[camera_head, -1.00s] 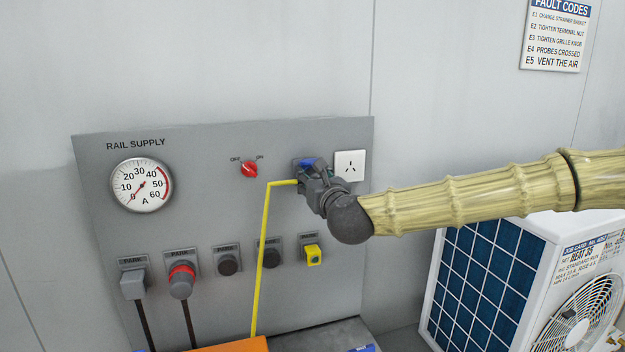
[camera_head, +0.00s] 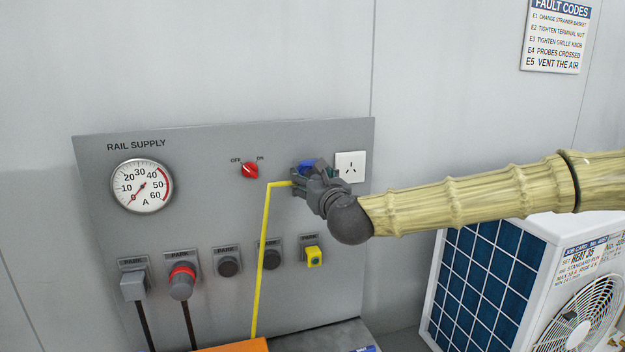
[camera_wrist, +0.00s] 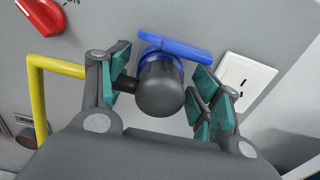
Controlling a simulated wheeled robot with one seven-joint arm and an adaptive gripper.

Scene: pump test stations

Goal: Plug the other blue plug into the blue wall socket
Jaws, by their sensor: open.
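The blue wall socket (camera_head: 307,164) is on the grey panel, partly hidden by my gripper (camera_head: 308,178). In the wrist view its blue flap (camera_wrist: 180,46) shows above a dark grey plug body (camera_wrist: 159,92). The plug is at the socket's front with blue around its far end, and it appears seated; the contact itself is hidden. A yellow cable (camera_head: 266,240) runs up to it from below and meets its left side through a dark stub. My gripper (camera_wrist: 163,74) is open, with its teal-padded fingers on either side of the plug and gaps between.
A white outlet (camera_head: 351,166) is close to the right of my gripper. A red OFF/ON knob (camera_head: 250,170) and a gauge (camera_head: 142,186) are to the left. Several parked plugs line the lower panel, including a yellow one (camera_head: 314,257). A white fan unit (camera_head: 530,235) stands at right.

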